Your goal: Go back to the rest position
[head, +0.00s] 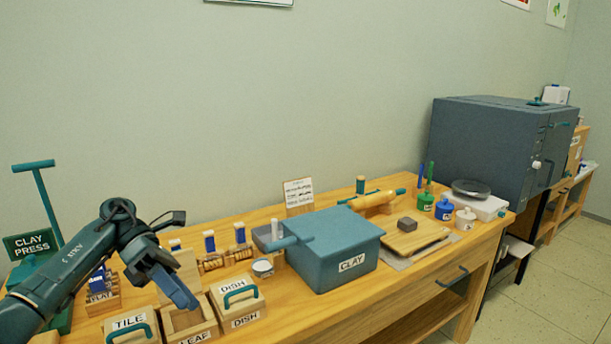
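My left arm comes in from the lower left. My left gripper (180,292) points down over the front left of the wooden table (385,317), above the box labelled LEAF (197,335). Only one blue finger shows clearly, so its opening cannot be told. No object can be made out in it. My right gripper is not in view.
The TILE (130,323) and DISH (238,301) boxes flank the LEAF box. A clay press (40,210) stands at the left. A blue-grey CLAY bin (335,245), wooden board (415,235), rolling pin (375,200) and large grey kiln (490,145) stand further right.

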